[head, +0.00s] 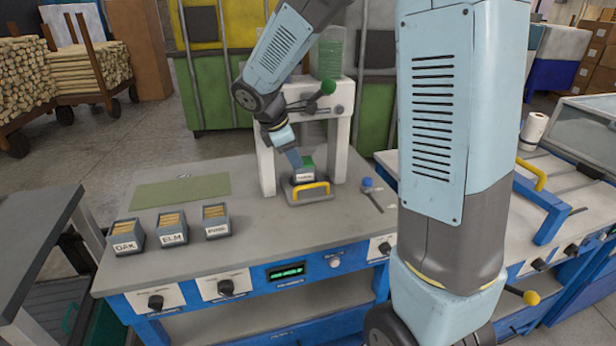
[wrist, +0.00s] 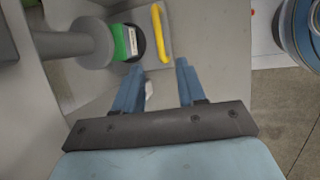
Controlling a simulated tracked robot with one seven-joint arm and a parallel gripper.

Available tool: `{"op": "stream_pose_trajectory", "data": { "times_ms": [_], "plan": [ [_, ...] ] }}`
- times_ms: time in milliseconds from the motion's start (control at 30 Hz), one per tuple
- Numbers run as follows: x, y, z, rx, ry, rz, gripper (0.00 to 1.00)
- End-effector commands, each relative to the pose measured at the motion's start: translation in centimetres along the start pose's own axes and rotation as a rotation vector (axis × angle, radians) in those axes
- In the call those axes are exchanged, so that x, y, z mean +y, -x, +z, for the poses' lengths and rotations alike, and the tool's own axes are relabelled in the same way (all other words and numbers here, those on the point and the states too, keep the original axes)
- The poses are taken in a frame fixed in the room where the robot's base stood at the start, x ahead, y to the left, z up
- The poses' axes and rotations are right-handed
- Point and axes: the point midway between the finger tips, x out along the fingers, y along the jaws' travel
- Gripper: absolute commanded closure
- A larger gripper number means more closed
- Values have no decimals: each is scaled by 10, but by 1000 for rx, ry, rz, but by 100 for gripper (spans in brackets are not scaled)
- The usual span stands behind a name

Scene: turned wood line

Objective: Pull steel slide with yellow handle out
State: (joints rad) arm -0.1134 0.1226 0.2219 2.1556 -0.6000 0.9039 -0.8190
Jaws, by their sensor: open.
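The steel slide (head: 322,197) is a grey plate at the foot of the white press, with a yellow handle (head: 312,187) along its front. In the wrist view the slide (wrist: 149,61) and its yellow handle (wrist: 160,33) lie ahead of my fingertips. A green block with a white label (head: 307,164) is behind the handle, and it also shows in the wrist view (wrist: 119,42). My gripper (head: 298,165) is above and close to the slide, partly in front of the block. In the wrist view my gripper (wrist: 158,66) is open, with nothing held between its fingers.
The white press frame (head: 266,150) stands around the slide, with a green-knobbed lever (head: 328,87) above. Bins labelled OAK (head: 124,247), ELM (head: 173,239) and a third bin (head: 216,232) stand left. A blue-knobbed tool (head: 367,183) lies right. The bench front is clear.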

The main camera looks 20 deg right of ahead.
Motion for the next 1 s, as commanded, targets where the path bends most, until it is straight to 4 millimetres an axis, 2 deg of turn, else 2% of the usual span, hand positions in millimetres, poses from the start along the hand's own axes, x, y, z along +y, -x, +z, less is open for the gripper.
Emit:
{"op": "stream_pose_trajectory", "data": {
  "times_ms": [167,700,1000],
  "plan": [
    [1,-14,3,-4,2,-6,60],
    [0,-103,8,-5,-7,-10,60],
    [1,-124,9,-5,-10,-8,60]
  ]
}}
